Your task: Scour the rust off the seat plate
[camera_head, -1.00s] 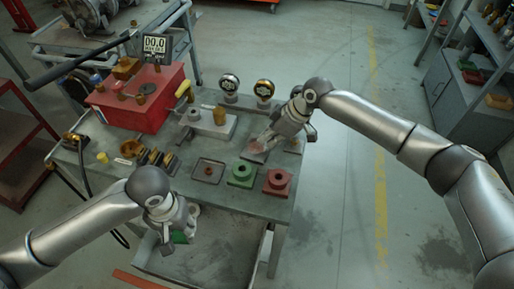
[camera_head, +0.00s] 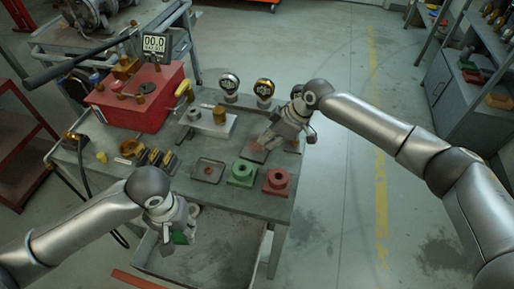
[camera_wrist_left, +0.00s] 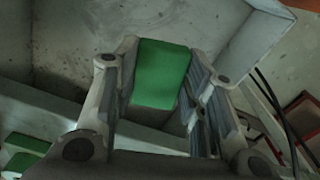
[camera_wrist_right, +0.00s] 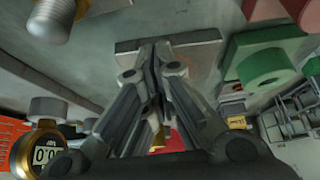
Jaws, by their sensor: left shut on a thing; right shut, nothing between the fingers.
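A flat grey plate with a reddish patch (camera_head: 254,155) lies on the bench, partly hidden by my right gripper; it appears to be the seat plate. The plate also shows in the right wrist view (camera_wrist_right: 205,40). My right gripper (camera_head: 266,144) is shut and empty with its fingertips over this plate; I cannot tell whether they touch it. My left gripper (camera_wrist_left: 158,80) is shut on a green pad (camera_wrist_left: 161,72) and holds it below the bench's front edge, above a grey tray (camera_head: 205,262).
A green flange (camera_head: 242,173) and a red flange (camera_head: 277,181) stand in front of the plate. A shallow dark tray (camera_head: 208,171) is left of them. Two gauges (camera_head: 264,89) and a red box (camera_head: 135,105) stand farther back. Open floor lies to the right.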

